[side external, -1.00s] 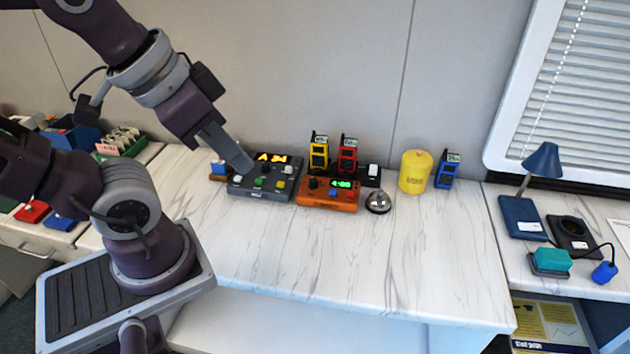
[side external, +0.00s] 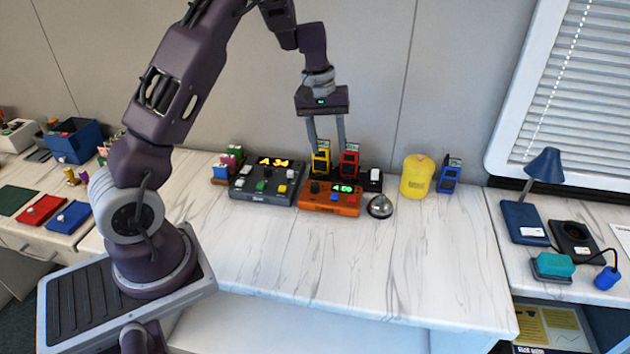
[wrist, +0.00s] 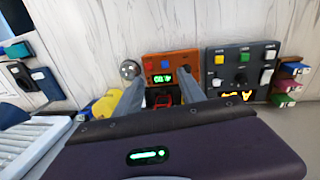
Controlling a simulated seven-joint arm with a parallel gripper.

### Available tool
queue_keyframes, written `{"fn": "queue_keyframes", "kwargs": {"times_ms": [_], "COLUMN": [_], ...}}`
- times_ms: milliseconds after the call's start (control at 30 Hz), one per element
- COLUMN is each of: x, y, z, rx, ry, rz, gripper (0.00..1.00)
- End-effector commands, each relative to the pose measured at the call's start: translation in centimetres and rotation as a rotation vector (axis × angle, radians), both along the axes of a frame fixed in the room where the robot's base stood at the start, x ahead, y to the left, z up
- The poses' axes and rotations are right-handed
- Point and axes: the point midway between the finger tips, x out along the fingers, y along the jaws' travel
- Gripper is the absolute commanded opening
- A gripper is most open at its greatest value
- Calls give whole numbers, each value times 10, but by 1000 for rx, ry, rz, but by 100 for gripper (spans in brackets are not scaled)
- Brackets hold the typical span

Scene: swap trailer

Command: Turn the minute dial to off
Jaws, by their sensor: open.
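An orange timer box (side external: 328,204) with a green lit display (side external: 343,188) sits on the marble-topped counter. A black dial (side external: 314,187) stands at its left end in the side view. In the wrist view the orange box (wrist: 170,60) is between and beyond the fingers; its dial is hard to make out there, near the right finger. My gripper (side external: 328,146) is open and empty. It points down, above and behind the orange box in the side view, near the yellow and red radios. The fingers appear apart from the dial.
A dark grey control box (side external: 262,198) with buttons, a knob and an orange display stands left of the timer. A yellow radio (side external: 320,161) and red radio (side external: 348,164) stand behind it. A bell (side external: 380,206) and yellow cylinder (side external: 415,178) are to the right. The front counter is clear.

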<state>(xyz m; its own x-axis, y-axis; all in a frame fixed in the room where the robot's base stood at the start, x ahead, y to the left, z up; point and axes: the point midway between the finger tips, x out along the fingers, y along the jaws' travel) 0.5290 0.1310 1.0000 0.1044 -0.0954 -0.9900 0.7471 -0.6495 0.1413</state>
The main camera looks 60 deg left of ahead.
Motion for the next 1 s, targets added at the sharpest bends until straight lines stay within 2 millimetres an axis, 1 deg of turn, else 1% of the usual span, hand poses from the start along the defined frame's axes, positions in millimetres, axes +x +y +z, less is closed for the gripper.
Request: {"fn": "queue_keyframes", "kwargs": {"times_ms": [33,100,200,267,367,500,600,700,933,967,1000], "x": [4,8,9,9,8,8,8,8,8,8,8], "y": [22,46,64,68,69,68,68,68,68,68,68], "z": [-32,-62,-88,-96,-112,-141,-156,-164,-165,-165,-165], "rx": [26,57,85,91,92,90,90,90,90,90,90], "ry": [43,76,103,109,112,113,111,110,109,109,109], "rz": [39,75,100,106,107,106,106,106,106,106,106], "gripper": [47,47,47,47,47,47,47,47,47,45,37]}}
